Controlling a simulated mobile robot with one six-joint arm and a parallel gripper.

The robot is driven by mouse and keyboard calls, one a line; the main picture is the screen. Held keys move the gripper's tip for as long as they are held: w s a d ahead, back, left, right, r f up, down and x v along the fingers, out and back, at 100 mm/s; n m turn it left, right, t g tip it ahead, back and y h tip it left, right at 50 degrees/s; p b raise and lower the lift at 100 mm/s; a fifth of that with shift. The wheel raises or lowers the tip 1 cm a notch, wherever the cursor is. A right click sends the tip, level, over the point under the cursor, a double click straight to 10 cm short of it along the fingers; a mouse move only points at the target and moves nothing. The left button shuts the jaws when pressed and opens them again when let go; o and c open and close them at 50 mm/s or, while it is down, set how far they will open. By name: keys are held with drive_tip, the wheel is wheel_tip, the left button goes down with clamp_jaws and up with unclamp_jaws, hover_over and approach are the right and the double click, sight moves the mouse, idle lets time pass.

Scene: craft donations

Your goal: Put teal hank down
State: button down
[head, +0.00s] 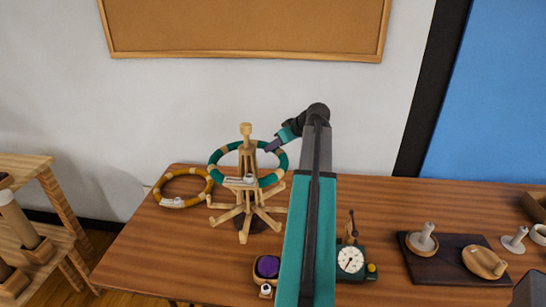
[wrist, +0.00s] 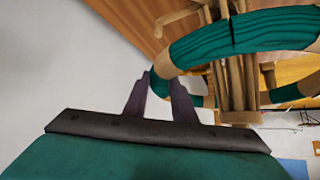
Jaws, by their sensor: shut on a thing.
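The teal hank (head: 213,171) is a ring with tan bands and a white tag. It encircles the post of the wooden stand (head: 246,158), which has a knob on top and several splayed arms. My gripper (head: 271,147) is shut on the right far side of the ring. In the wrist view the hank (wrist: 215,43) curves away from my fingers (wrist: 161,84) and around the post (wrist: 222,60). The hank looks roughly level. I cannot tell whether it touches the stand's arms.
A mustard hank (head: 160,187) lies left of the stand on the wooden table (head: 150,235). A purple-topped box (head: 267,266) and a dial scale (head: 350,260) stand in front. A dark tray (head: 425,270) with wooden pieces is at right. A wooden rack (head: 62,201) stands at far left.

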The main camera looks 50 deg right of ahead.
drive_tip(key=shift+r, duration=0.5)
idle(0.3)
drive_tip(key=shift+r, duration=0.1)
